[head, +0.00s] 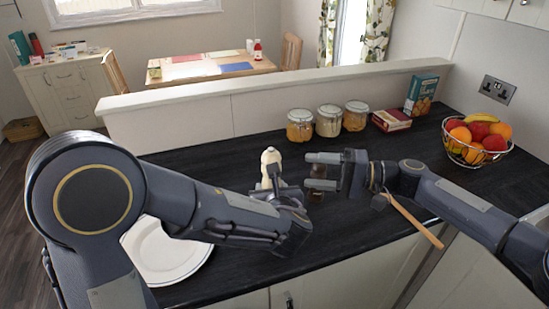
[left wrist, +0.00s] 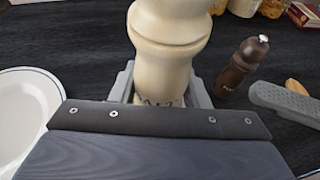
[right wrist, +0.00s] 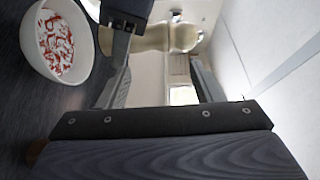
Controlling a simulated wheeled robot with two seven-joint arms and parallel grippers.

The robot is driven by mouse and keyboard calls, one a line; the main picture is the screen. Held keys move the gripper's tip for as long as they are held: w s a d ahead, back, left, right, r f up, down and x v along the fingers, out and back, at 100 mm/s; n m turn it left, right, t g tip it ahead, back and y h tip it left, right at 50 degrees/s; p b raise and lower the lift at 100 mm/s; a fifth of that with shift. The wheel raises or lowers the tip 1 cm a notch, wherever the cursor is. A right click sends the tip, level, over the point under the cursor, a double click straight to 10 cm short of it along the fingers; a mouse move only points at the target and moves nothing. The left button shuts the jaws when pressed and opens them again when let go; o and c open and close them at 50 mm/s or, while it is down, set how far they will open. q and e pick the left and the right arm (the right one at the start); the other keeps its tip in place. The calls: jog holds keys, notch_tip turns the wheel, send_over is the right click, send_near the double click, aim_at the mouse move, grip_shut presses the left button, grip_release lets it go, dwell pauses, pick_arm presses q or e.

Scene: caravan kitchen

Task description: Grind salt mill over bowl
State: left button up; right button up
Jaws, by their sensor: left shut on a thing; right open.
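The pale wooden mill (head: 270,158) stands upright in my left gripper (head: 274,186), which is shut on its lower part. In the left wrist view the pale mill (left wrist: 170,45) fills the middle, with partly hidden lettering low on it. A white bowl (right wrist: 40,68) with red and white contents shows at the upper left of the right wrist view; I cannot make it out in the head view. My right gripper (head: 322,171) is open and empty, to the right of the pale mill. A dark brown mill (left wrist: 240,68) stands near it, mostly hidden in the head view.
A white plate (head: 165,262) lies at the left, partly behind my left arm. A wooden utensil (head: 415,222) lies near my right arm. Jars (head: 328,121), boxes (head: 392,120) and a fruit basket (head: 476,158) stand at the back and right.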

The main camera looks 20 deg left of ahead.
aim_at(271, 158)
notch_tip(271, 158, up, 4)
jog(key=w+f+m+g, duration=0.15)
jog(key=m+g, duration=0.35)
jog(key=m, duration=0.6)
jog(key=shift+h, duration=0.4)
jog(key=x, duration=0.7)
jog(key=r+x, duration=0.1)
jog(key=x, duration=0.3)
jog(key=shift+w, duration=0.15)
jog(key=c, duration=1)
jog(key=shift+m+t+y, duration=0.4)
jog(key=shift+m+t, duration=0.4)
jog(key=shift+t, duration=0.5)
jog(key=o, duration=1)
